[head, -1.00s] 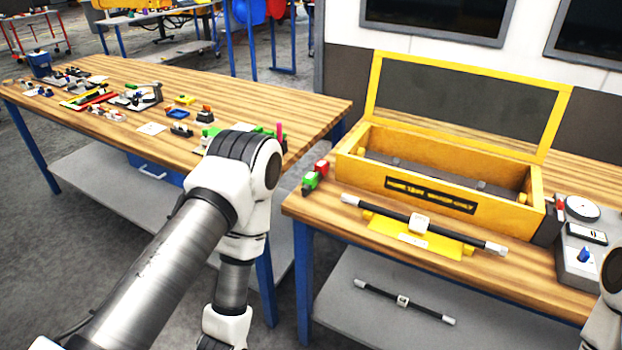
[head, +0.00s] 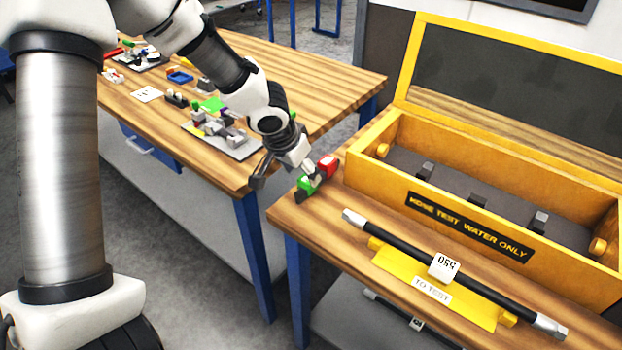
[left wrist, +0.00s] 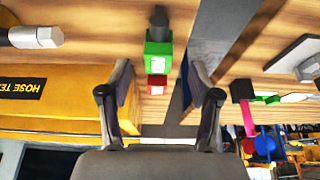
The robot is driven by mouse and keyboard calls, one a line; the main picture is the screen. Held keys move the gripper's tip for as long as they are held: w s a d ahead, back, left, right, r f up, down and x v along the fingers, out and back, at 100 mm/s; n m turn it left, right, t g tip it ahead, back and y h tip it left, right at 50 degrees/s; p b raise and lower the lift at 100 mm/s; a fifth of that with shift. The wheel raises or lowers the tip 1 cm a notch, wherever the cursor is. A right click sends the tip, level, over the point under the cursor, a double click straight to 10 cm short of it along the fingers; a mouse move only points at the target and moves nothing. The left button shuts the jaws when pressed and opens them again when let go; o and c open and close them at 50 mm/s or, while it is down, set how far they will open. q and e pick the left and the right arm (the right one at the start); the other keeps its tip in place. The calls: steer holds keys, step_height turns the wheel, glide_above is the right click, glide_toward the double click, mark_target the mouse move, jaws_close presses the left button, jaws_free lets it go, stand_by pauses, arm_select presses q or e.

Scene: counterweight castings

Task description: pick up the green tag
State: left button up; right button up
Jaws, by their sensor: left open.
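The green tag (head: 305,184), a small green block with a dark end, lies at the left end of the near workbench. It also shows in the left wrist view (left wrist: 158,56), with a red block (left wrist: 157,85) just beyond it. My left gripper (head: 283,172) is open and empty, just to the left of and above the tag. In the left wrist view its two fingers (left wrist: 159,74) are spread wide, with the red block between them in the picture and the green tag ahead. My right gripper is not in view.
The red block (head: 327,165) stands close behind the green tag. A yellow open-lidded box (head: 470,215) and a black hose (head: 490,287) on a yellow rest (head: 400,272) lie to the right. A gap separates this bench from the left bench (head: 335,85), which holds several small parts.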

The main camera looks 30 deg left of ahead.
arm_select(q)
steer(key=x, duration=0.5)
steer(key=shift+w+d, duration=0.1)
steer(key=shift+w, duration=0.3)
steer(key=shift+s+r, duration=0.1)
steer(key=shift+s, duration=0.05)
steer(key=shift+s+r, duration=0.1)
steer(key=shift+c, duration=1.3)
steer(key=c, duration=0.7)
steer(key=shift+o, duration=0.2)
